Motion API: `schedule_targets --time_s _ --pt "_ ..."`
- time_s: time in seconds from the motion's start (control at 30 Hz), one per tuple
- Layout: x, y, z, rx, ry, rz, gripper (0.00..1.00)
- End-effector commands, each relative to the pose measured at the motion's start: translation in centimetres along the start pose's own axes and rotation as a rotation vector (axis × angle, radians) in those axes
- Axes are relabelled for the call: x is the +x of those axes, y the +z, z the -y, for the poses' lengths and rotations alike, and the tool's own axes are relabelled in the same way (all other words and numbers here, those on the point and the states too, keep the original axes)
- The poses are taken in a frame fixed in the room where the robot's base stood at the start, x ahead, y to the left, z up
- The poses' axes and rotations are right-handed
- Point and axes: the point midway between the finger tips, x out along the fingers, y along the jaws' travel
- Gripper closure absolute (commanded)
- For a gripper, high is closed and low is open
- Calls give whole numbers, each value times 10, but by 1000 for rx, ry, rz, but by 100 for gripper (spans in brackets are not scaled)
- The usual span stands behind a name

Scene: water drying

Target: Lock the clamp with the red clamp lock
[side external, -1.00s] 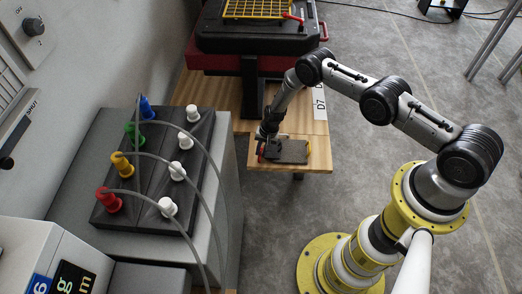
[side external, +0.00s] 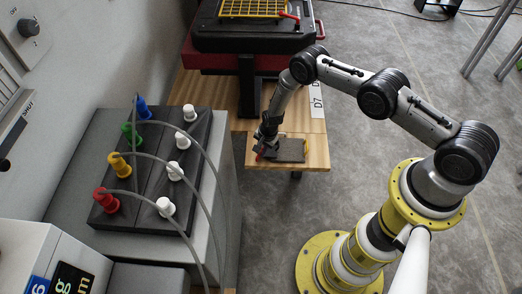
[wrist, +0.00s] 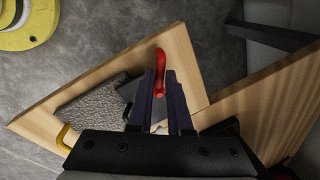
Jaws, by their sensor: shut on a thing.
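A red lever-like piece, which looks like the red clamp lock (wrist: 161,62), is between the fingers of my gripper (wrist: 160,78) in the wrist view. My gripper is shut on it, and its lower part is partly hidden by the fingers. In the side view my gripper (side external: 263,146) is low over the left part of the small wooden table end, with a bit of red at its tip. A flat grey textured block (side external: 291,149) lies just right of it and also shows in the wrist view (wrist: 95,102). The clamp's own shape is not clear.
A black machine (side external: 240,42) with a yellow grid stands at the back. A black panel (side external: 150,175) with coloured and white knobs and grey hoses is at left. The wooden table (side external: 215,95) has bare room behind my gripper. A yellow handle (wrist: 66,137) is beside the block.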

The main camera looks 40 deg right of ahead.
Motion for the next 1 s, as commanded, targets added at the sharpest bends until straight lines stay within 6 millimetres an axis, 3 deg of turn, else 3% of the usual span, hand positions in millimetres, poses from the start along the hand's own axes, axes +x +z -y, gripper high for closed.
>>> schedule_targets --time_s 0.33,0.37,0.5,0.83,1.0 --pt "0 0 -1 4 1 0 100" --pt "0 0 -1 4 1 0 78" --pt "0 0 0 4 1 0 53" --pt "-1 0 0 3 0 0 53" --pt "-14 0 1 3 -1 -1 53"
